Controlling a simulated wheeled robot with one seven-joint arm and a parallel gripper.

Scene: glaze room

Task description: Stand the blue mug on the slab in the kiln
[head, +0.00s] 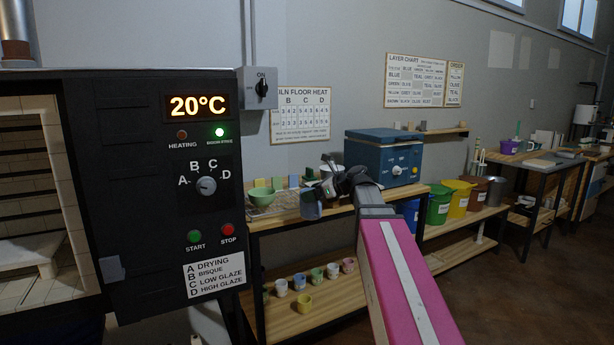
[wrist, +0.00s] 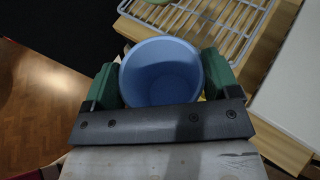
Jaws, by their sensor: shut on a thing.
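The blue mug (wrist: 160,72) is held between the two green fingers of my gripper (wrist: 160,88), which is shut on it. The mug's open mouth faces the wrist camera, and no contents show inside. In the head view the mug (head: 310,207) is at the end of my arm, beside the work table and partly hidden by my gripper. The kiln (head: 150,270) stands at the left with its chamber open. Inside, the pale slab (head: 25,252) rests on a support. Only part of the slab shows, and that part is bare.
The kiln's control panel (head: 205,185) reads 20°C, with a green light lit. A wire rack (wrist: 215,20) and a green bowl (head: 260,196) are on the table behind the mug. Several small cups (head: 304,304) stand on the lower shelf. Coloured buckets (head: 438,205) stand farther right.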

